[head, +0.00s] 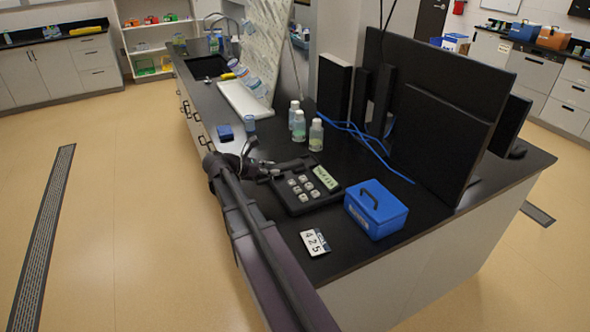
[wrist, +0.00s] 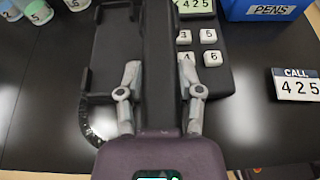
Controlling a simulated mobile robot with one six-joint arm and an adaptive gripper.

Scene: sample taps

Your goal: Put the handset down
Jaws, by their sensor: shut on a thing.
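The handset (wrist: 158,35) is a long dark bar. My gripper (wrist: 158,78) is shut on it, one grey finger on each side. In the wrist view it spans the desk phone (wrist: 218,82), between the empty-looking cradle (wrist: 110,50) at left and the white keys at right, covering part of the keys. In the head view the gripper (head: 268,170) is at the phone's left side, with the handset (head: 290,164) near its far-left edge. The phone (head: 305,196) shows 425 on its display. I cannot tell whether the handset touches the phone.
A card reading CALL 425 (head: 315,242) lies in front of the phone. A blue PENS box (head: 376,212) stands to its right. Several bottles (head: 316,135) stand behind it, with blue cables (head: 370,142) and monitors (head: 440,140) beyond. Bare black counter lies left of the card.

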